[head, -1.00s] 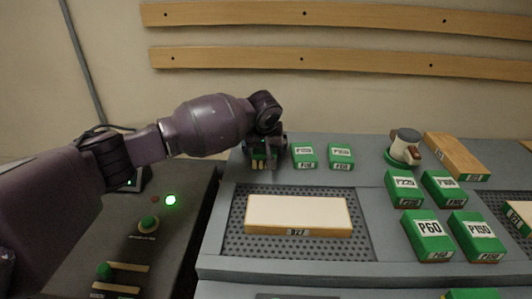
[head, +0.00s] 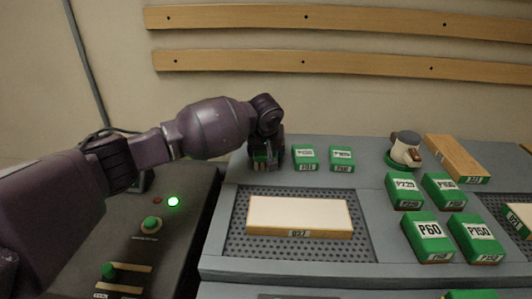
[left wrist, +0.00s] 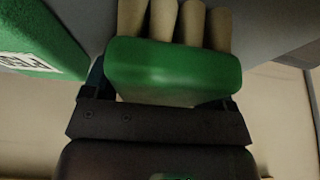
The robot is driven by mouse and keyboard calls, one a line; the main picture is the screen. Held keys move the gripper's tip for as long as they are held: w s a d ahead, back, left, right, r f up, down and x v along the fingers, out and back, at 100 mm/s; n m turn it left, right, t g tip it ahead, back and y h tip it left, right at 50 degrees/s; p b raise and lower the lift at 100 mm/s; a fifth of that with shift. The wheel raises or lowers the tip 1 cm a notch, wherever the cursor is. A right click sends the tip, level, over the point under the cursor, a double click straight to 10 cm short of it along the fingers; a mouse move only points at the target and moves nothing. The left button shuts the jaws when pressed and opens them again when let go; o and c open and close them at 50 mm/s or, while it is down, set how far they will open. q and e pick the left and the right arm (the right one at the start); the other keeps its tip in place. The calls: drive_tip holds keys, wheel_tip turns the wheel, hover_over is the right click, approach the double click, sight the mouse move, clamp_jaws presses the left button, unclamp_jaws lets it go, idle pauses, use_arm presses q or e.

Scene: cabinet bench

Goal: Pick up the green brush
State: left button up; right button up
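The green brush (left wrist: 172,72) has a rounded green body with several tan, finger-like bristle tufts and fills the middle of the left wrist view. In the head view a little of its green and tan shows under my left gripper (head: 265,160), at the back left of the grey bench. My left gripper (left wrist: 165,95) is at the brush, with a dark finger close along the brush's left edge. The right finger is mostly hidden by the brush, so I cannot tell whether the fingers press on it. My right gripper is not in view.
Small green labelled blocks (head: 305,157) (head: 341,158) stand just right of the gripper. A cream block (head: 299,216) lies on the perforated panel in front. A mug-like object (head: 406,150), a wooden block (head: 455,158) and larger green blocks (head: 428,238) stand to the right.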

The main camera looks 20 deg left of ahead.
use_arm(q)
drive_tip(key=c, duration=0.6)
wheel_tip(320, 180, up, 8)
drive_tip(key=shift+r+p, duration=0.1)
drive_tip(key=shift+p, duration=0.75)
wheel_tip(320, 180, up, 12)
drive_tip(key=p, duration=0.2)
